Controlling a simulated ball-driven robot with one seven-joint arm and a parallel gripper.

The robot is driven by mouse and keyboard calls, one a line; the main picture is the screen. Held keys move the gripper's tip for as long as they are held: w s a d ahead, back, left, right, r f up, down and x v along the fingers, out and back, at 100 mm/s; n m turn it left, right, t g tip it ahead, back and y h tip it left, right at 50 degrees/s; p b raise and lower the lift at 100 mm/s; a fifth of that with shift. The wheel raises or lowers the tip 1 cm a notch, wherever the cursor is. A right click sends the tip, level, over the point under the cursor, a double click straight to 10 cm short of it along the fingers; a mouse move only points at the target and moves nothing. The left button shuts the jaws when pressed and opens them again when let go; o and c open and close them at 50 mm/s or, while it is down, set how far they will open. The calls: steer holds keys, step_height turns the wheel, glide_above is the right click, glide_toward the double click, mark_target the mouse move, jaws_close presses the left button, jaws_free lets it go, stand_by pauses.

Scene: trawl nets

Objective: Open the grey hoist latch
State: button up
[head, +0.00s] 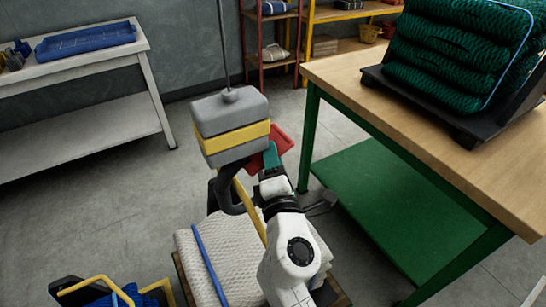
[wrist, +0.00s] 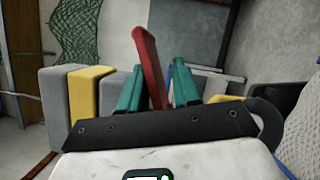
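The grey hoist block (head: 231,112) with a yellow band hangs from a cable in the head view; it also shows at the left of the wrist view (wrist: 53,98). A dark hook (head: 226,190) hangs below it. A red latch lever (head: 284,137) sticks out beside the block. In the wrist view the red lever (wrist: 150,62) stands between the two teal fingers of my gripper (wrist: 160,72). The fingers are apart, with a narrow gap between the lever and the right finger. Whether the left finger touches the lever I cannot tell. The lever's lower end is hidden.
A pale net bale (head: 232,255) with a blue strap lies below the hook. A wooden-topped table (head: 400,105) with green legs carries green nets (head: 462,50) at right. A grey bench (head: 85,62) with a blue tray (head: 86,40) stands at left.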

steer(key=shift+r, duration=0.35)
